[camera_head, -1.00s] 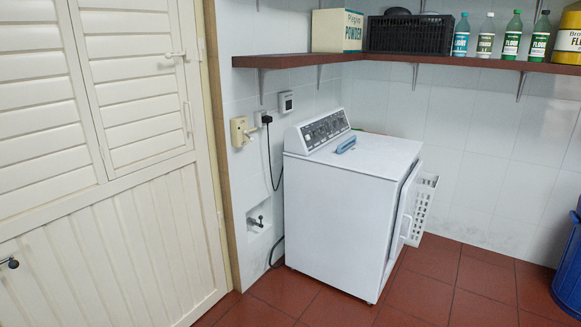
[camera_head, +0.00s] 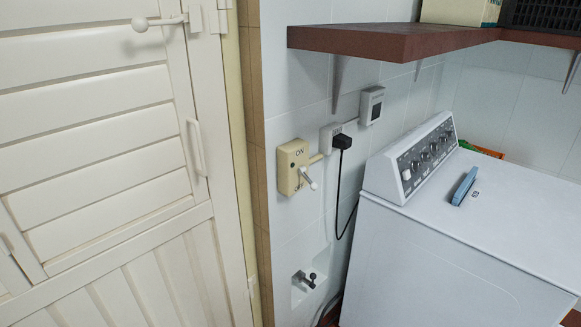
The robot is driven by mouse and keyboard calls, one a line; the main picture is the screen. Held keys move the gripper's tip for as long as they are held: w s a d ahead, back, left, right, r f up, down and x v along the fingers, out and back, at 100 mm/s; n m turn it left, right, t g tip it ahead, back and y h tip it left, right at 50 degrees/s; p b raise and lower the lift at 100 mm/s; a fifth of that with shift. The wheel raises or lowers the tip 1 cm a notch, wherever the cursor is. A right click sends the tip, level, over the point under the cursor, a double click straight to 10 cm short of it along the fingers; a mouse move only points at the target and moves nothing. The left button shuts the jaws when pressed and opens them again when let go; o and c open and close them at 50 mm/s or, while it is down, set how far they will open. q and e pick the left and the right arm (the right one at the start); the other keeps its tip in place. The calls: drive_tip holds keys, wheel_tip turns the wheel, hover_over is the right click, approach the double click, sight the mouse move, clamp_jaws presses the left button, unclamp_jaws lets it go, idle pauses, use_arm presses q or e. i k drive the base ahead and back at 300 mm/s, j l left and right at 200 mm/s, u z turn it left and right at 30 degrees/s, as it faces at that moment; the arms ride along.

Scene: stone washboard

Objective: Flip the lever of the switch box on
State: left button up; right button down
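The switch box (camera_head: 290,160) is a cream box on the white tiled wall, between the door frame and the washing machine. It is marked ON at its top and OFF at its lower edge. Its lever (camera_head: 308,178) has a pale tip and sticks out at the lower right, angled down near the OFF mark. Neither of my grippers shows in the head view, so nothing of mine is seen near the lever.
A white washing machine (camera_head: 470,225) with a blue brush (camera_head: 465,186) on top stands to the right. A reddish shelf (camera_head: 390,40) juts out above the switch box. A black plug (camera_head: 342,142) with a hanging cord is beside it. A tap (camera_head: 305,278) sits below. A louvred door (camera_head: 95,120) fills the left.

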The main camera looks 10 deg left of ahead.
sight(313, 186)
drive_tip(key=i+j, duration=1.05)
drive_tip(key=i, duration=0.15)
